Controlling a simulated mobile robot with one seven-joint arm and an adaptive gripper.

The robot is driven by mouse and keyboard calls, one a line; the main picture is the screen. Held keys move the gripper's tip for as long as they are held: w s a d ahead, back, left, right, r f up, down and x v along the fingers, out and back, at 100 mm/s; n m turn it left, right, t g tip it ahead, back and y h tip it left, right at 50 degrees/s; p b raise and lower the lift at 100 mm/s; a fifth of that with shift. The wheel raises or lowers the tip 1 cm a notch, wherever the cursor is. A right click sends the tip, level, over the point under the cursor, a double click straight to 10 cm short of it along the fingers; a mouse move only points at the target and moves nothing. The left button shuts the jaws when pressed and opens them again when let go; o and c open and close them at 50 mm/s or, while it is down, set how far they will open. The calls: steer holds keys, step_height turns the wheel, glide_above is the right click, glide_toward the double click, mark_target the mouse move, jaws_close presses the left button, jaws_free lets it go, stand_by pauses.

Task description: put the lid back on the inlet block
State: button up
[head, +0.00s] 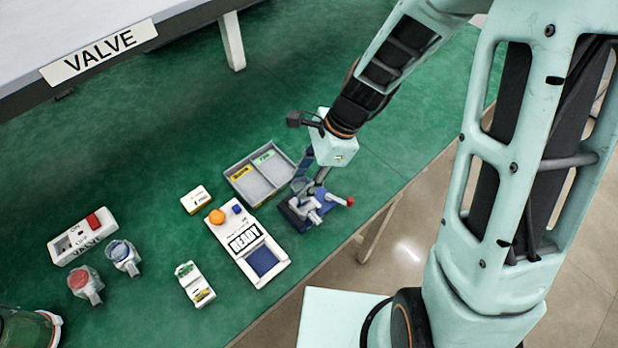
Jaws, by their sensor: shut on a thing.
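The inlet block appears to be the grey fitting (307,209) on a dark blue base (290,214), at the right of the green table. A lever with a red end (349,202) sticks out on its right. My gripper (309,184) is directly over this fitting, pointing down. It is shut on a small grey-blue piece (300,185), which looks like the lid. The fingers and the fitting overlap in this view, so I cannot tell whether the piece touches the block or is apart from it.
A grey two-compartment tray (281,157) stands just left of my gripper. A white device marked READY (267,281) is in front of it. A switch box (72,245) and two small fittings (122,256) are far left. The table's front edge is close to the block.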

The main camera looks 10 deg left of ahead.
steer(key=shift+f+b, duration=2.15)
steer(key=shift+f, duration=0.65)
steer(key=shift+f, duration=0.15)
stand_by(0.3)
steer(key=o, duration=0.9)
steer(key=shift+o, duration=0.2)
steer(key=o, duration=0.4)
steer(key=shift+o, duration=0.2)
